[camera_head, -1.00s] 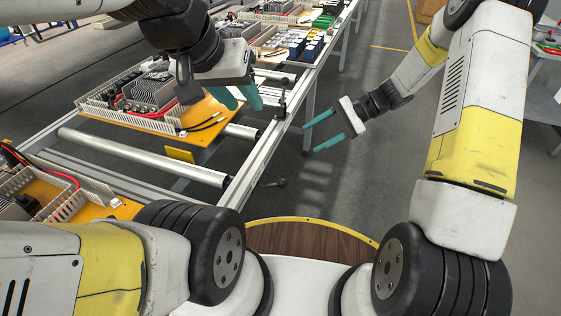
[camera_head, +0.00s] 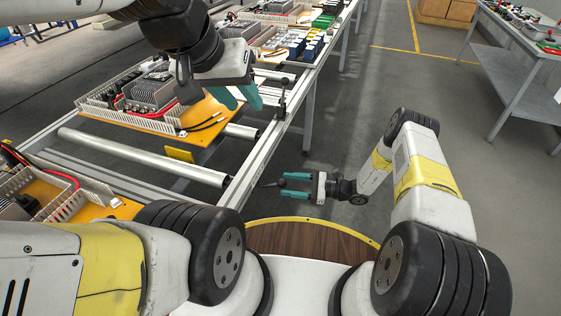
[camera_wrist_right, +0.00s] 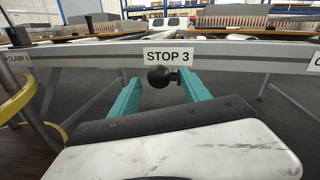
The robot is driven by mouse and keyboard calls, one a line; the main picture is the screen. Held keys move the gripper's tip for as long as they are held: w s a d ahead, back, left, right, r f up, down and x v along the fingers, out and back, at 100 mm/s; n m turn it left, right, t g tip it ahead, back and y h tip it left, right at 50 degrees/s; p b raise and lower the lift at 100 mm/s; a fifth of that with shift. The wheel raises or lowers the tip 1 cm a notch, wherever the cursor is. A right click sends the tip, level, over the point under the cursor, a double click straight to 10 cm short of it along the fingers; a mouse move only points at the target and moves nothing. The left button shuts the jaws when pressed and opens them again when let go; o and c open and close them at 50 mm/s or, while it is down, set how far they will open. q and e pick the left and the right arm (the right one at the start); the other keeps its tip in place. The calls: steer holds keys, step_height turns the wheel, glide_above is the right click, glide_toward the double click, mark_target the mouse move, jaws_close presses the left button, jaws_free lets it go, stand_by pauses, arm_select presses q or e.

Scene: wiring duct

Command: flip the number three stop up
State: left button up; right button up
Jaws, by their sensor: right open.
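The number three stop is a black lever with a round knob (camera_wrist_right: 160,77), just below the "STOP 3" label (camera_wrist_right: 171,56) on the rail in the right wrist view. In the head view its lever (camera_head: 268,185) sticks out sideways from the rail, lying about level. My right gripper (camera_head: 284,184) is open, its teal fingers pointing at the rail. In the right wrist view the knob shows between the two fingertips (camera_wrist_right: 157,88); I cannot tell whether they touch it. My left gripper (camera_head: 241,98) has its teal fingers apart over an orange board (camera_head: 205,118), holding nothing visible.
The conveyor's grey side rail (camera_head: 262,150) runs along the near edge, with another black lever (camera_head: 282,95) standing upright farther along. A side table (camera_head: 520,95) stands at right. The floor between is clear.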

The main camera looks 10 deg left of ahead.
mark_target(275, 184)
steer(key=a, duration=0.5)
steer(key=shift+a, duration=0.4)
jaws_close()
stand_by(1.0)
